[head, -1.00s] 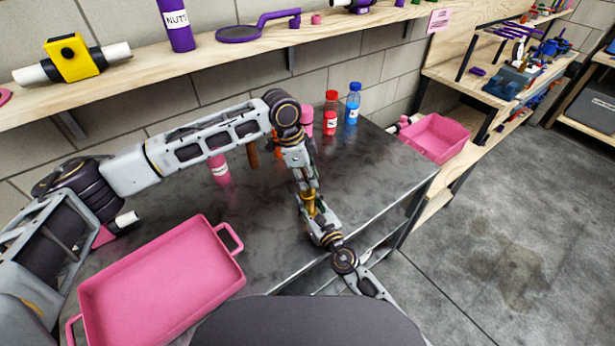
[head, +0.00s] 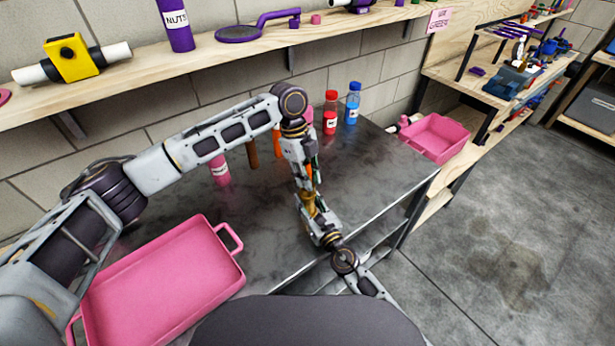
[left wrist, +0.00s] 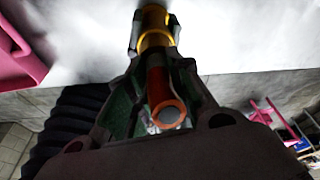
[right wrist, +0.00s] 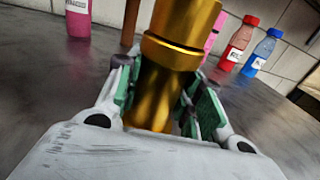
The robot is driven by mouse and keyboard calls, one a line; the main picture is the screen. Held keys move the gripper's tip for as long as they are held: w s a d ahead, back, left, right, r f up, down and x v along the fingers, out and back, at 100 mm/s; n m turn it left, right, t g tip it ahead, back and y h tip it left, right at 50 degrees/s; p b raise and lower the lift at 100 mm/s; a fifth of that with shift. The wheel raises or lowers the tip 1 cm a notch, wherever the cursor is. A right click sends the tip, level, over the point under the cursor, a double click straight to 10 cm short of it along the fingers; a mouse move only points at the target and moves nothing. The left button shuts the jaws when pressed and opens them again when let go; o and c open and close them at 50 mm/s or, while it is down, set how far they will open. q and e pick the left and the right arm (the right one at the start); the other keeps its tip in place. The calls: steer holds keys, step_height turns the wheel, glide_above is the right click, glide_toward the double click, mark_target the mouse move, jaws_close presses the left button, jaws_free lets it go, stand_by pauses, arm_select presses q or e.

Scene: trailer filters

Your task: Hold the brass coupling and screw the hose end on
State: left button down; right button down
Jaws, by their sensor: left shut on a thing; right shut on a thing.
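The brass coupling (head: 307,198) stands upright above the bench. My right gripper (head: 318,218) is shut on its lower part, clearly seen in the right wrist view (right wrist: 158,95). The coupling also shows in the left wrist view (left wrist: 154,40). My left gripper (head: 308,178) is directly above it, pointing down. It is shut on the orange hose end (left wrist: 158,88), whose open round rim faces the left wrist camera. The hose end is in line with the coupling and meets it in view; whether threads are engaged is hidden.
A pink tray (head: 160,285) lies at the bench's left front. A red bottle (head: 330,112), a blue bottle (head: 353,103) and a pink bottle (head: 219,170) stand toward the back. A pink bin (head: 436,138) is beyond the bench's right end. The right part of the bench (head: 375,175) is clear.

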mark_target(308, 167)
arm_select(q)
steer(key=c, duration=1.3)
jaws_free()
steer(key=shift+w, duration=0.1)
steer(key=shift+r, duration=2.3)
steer(key=shift+o, duration=0.8)
